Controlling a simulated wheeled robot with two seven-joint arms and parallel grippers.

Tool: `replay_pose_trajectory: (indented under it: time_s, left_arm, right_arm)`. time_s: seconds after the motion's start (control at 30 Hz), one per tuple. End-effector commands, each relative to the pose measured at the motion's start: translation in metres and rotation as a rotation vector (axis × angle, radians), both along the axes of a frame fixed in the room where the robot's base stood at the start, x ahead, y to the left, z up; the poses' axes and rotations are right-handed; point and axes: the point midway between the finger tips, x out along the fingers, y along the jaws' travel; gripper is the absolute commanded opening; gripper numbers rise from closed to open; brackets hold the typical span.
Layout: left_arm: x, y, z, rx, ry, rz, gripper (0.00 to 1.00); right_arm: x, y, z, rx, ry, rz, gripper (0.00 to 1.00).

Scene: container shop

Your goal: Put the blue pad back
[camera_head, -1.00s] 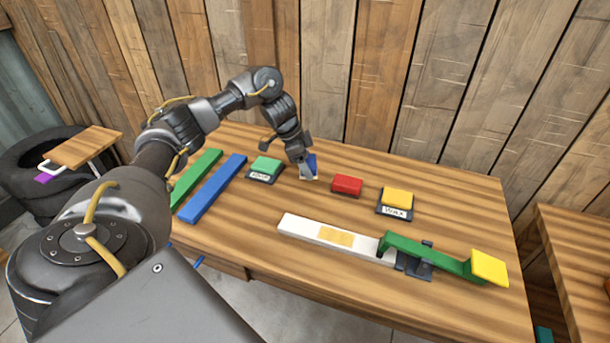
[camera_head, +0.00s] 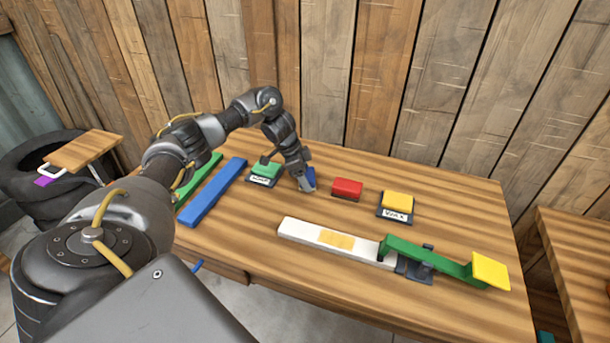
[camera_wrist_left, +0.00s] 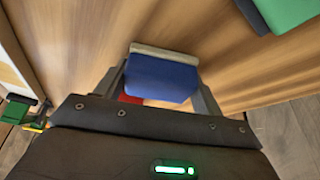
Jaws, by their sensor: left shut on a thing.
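The blue pad (camera_head: 309,177) is between the fingers of my left gripper (camera_head: 304,184), over the table between the green pad and the red pad. In the left wrist view the blue pad (camera_wrist_left: 162,78) has a pale edge strip, and the fingers of my left gripper (camera_wrist_left: 161,85) press on its two sides. I cannot tell whether the pad touches the table. A green pad (camera_head: 266,168) sits on a dark labelled base to its left. My right gripper is not in view.
A red pad (camera_head: 347,187) and a yellow pad (camera_head: 398,200) on a base marked WAX stand to the right. A white bar (camera_head: 310,231) and a green bar (camera_head: 430,256) with a yellow end lie in front. A long blue bar (camera_head: 213,191) lies left.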

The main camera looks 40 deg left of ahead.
Motion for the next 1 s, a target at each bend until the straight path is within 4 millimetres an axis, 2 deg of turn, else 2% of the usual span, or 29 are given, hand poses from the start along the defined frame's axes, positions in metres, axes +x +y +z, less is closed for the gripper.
replay_pose_trajectory:
  time_s: [0.03,0.07,0.2,0.47,0.63,0.73,1.0]
  left_arm:
    - [0.0,0.0,-0.002,-0.001,0.001,0.001,0.5]
    - [0.0,0.0,-0.002,0.0,0.0,0.001,0.71]
    - [0.0,0.0,-0.002,0.0,0.0,0.0,0.89]
    - [0.0,0.0,-0.001,0.0,0.0,0.0,0.9]
    - [-0.002,0.002,0.009,0.0,0.0,0.0,0.9]
    - [-0.006,0.008,0.026,0.001,-0.004,0.0,0.9]
    - [-0.02,0.024,0.084,0.003,-0.003,0.001,0.9]
  right_arm:
    - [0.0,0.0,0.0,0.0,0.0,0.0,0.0]
    - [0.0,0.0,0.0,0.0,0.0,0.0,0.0]
    - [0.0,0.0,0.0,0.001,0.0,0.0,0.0]
    - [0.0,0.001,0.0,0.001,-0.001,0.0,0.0]
    - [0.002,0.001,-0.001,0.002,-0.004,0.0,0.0]
    - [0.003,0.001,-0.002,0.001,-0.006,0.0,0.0]
    - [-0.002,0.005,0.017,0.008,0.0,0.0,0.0]
